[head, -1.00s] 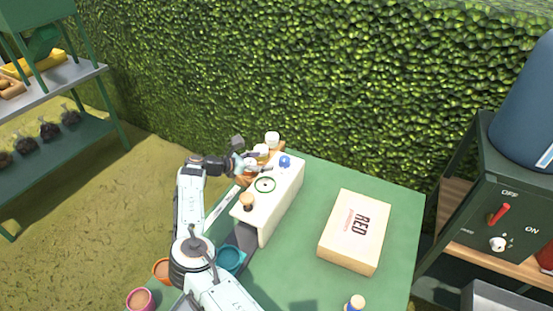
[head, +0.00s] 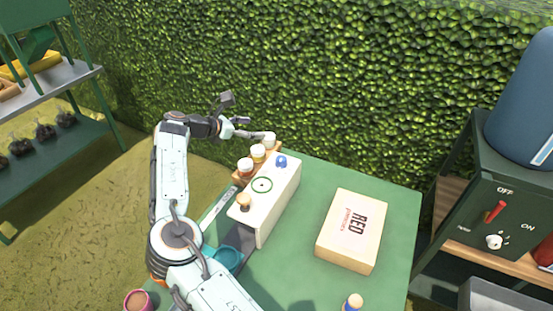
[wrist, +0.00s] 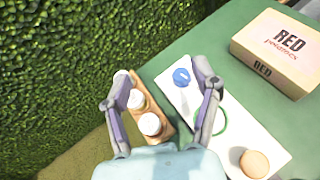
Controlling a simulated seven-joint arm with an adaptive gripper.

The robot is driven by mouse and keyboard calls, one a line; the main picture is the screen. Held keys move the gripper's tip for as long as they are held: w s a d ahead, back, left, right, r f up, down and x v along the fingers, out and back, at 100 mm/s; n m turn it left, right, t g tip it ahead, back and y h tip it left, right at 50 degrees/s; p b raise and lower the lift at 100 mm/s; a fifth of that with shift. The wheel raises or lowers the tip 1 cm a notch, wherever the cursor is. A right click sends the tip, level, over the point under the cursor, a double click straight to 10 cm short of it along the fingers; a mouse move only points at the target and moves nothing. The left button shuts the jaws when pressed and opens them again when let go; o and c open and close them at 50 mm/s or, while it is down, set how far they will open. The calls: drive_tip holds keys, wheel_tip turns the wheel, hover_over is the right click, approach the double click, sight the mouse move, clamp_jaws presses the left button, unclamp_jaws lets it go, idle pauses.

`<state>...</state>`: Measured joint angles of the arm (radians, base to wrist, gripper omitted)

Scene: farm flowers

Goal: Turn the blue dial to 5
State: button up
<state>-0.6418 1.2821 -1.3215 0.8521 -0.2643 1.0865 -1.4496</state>
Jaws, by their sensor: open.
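The blue dial (head: 281,161) sits on top of the far end of a white box-shaped machine (head: 266,212). It also shows in the wrist view (wrist: 181,76), with a light mark on it; no numbers are readable. My gripper (head: 257,129) is open and empty, behind and to the left of the dial in the head view. In the wrist view my gripper's fingers (wrist: 162,72) are spread wide, with the dial between them in the picture, nearer the right finger. I see no contact with the dial.
White-lidded jars (head: 246,166) stand in a wooden rack left of the machine, close to my gripper. A green ring (head: 262,177) and a tan knob (head: 244,201) are on the machine's top. A box marked RED (head: 351,230) lies to the right, with bare green table between.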

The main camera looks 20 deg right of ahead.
drive_tip(key=s+d+f+m+t+y, duration=0.1)
drive_tip(key=d+f+m+t+y, duration=0.2)
drive_tip(key=d+f+m+y, duration=0.45)
wheel_tip(320, 180, up, 7)
drive_tip(key=s+d+m+t+y, duration=0.25)
drive_tip(key=m+t+y, duration=0.35)
drive_tip(key=m, duration=0.6)
approach(283, 160)
drive_tip(key=x, duration=0.4)
drive_tip(key=shift+w+f, duration=0.1)
drive_tip(key=shift+w, duration=0.15)
drive_tip(key=shift+x, duration=3.2)
drive_tip(key=shift+a, duration=0.15)
clamp_jaws()
